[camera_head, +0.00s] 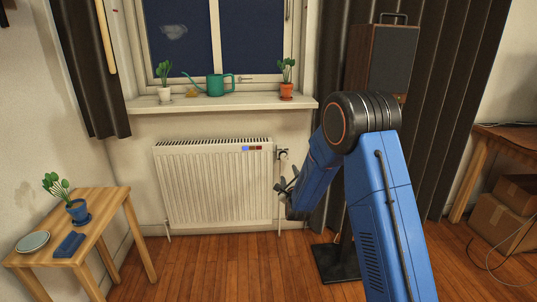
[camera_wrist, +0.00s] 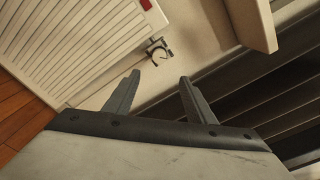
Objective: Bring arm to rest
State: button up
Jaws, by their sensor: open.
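My blue arm (camera_head: 385,215) rises from the bottom right in the head view and bends at a dark elbow joint. Its forearm points down and left. My gripper (camera_head: 283,186) is in front of the right end of the white radiator, partly hidden by the forearm. In the wrist view my gripper (camera_wrist: 160,84) shows two dark fingers spread apart with nothing between them. The radiator (camera_head: 213,185) also fills the upper left of the wrist view (camera_wrist: 60,40). Its valve (camera_wrist: 158,48) lies beyond the fingertips there.
A windowsill (camera_head: 225,104) above the radiator holds a green watering can (camera_head: 215,85) and two potted plants. A wooden table (camera_head: 98,215) with a plant, plate and blue cloth stands left. A speaker (camera_head: 378,60) on a stand is behind my arm. Cardboard boxes (camera_head: 492,222) lie right.

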jog(key=s+d+r+n+g+y, duration=0.1)
jog(key=s+d+r+n+g, duration=0.1)
jog(key=s+r+n, duration=0.45)
jog(key=s+d+r+n+g, duration=0.1)
jog(key=s+r+n+g, duration=0.15)
jog(key=s, duration=0.75)
jog(key=s+d+r+n+g+y, duration=0.1)
jog(key=s+d+r+n+g, duration=0.1)
jog(key=s+r+n, duration=0.45)
jog(key=s+d+f+n+g, duration=0.1)
jog(key=s+n+g, duration=0.1)
jog(key=s, duration=1.1)
jog(key=s+d+f+n+g+h, duration=0.1)
jog(key=s+n, duration=0.4)
jog(key=s, duration=0.8)
jog(key=s+d+f+n+g, duration=0.1)
jog(key=s+d+n+g, duration=0.1)
jog(key=s, duration=1.1)
jog(key=shift+d+n+g, duration=0.4)
jog(key=shift+n+g, duration=0.25)
jog(key=shift+n, duration=0.5)
